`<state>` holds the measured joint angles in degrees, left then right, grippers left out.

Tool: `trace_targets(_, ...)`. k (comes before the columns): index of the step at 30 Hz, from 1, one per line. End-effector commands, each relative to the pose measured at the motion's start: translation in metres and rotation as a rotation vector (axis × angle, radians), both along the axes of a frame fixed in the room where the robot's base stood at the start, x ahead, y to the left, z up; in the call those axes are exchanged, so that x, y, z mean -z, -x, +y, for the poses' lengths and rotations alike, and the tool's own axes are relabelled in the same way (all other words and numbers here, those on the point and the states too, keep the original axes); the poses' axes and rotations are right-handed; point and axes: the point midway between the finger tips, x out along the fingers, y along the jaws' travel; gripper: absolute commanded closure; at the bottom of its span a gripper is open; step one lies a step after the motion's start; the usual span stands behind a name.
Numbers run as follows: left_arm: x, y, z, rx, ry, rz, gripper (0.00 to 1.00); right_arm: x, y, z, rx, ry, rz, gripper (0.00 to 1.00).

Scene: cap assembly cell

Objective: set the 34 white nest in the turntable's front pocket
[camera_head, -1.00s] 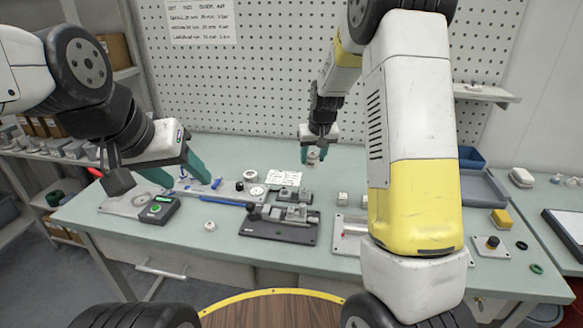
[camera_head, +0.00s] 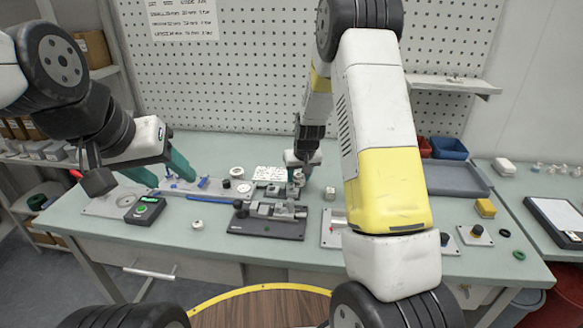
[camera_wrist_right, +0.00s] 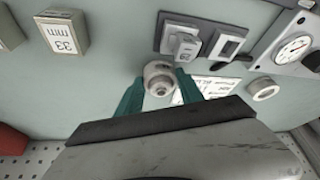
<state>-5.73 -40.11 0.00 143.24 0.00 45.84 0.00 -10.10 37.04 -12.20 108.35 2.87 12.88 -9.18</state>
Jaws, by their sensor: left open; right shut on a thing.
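My right gripper (camera_head: 297,178) is low over the table behind the dark fixture. In the right wrist view its teal fingers (camera_wrist_right: 160,92) are shut on a small round white nest (camera_wrist_right: 158,72), with a ringed centre; I cannot read a number on it. Whether the nest touches the table is unclear. My left gripper (camera_head: 161,172) is open and empty over the left of the table, its two teal fingers apart.
The dark fixture (camera_head: 265,228) with grey blocks stands at the table's middle. A white block marked 33 mm (camera_wrist_right: 62,35) stands apart from the held nest. A white ring (camera_wrist_right: 263,88) and a dial gauge (camera_wrist_right: 293,50) are nearby. A small white part (camera_head: 198,224) lies at the front.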

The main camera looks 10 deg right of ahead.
Motion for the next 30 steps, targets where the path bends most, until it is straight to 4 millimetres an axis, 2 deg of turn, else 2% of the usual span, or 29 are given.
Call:
trace_targets(2, 0.0, 0.0, 0.0, 0.0, 0.0, 0.0, 0.46, 0.003, 0.0, 0.0, 0.0, 0.0, 0.001, 0.96)
trace_targets(3, 0.0, 0.0, 0.0, 0.0, 0.0, 0.0, 0.46, 0.003, 0.0, 0.0, 0.0, 0.0, 0.0, 0.52)
trace_targets(6, 0.0, 0.0, 0.0, 0.0, 0.0, 0.0, 0.46, 0.003, 0.0, 0.0, 0.0, 0.0, 0.0, 0.34)
trace_targets(15, 0.0, 0.0, 0.0, 0.0, 0.0, 0.0, 0.46, 0.002, 0.0, 0.0, 0.0, 0.0, 0.0, 0.34)
trace_targets(19, 0.0, 0.0, 0.0, 0.0, 0.0, 0.0, 0.46, -0.007, 0.002, 0.0, 0.0, 0.0, -0.001, 0.34)
trace_targets(23, 0.0, 0.0, 0.0, 0.0, 0.0, 0.0, 0.46, -0.028, 0.01, 0.0, -0.001, -0.001, -0.003, 0.34)
trace_targets(30, 0.0, 0.0, 0.0, 0.0, 0.0, 0.0, 0.46, -0.077, 0.03, -0.003, -0.001, -0.001, -0.004, 0.34)
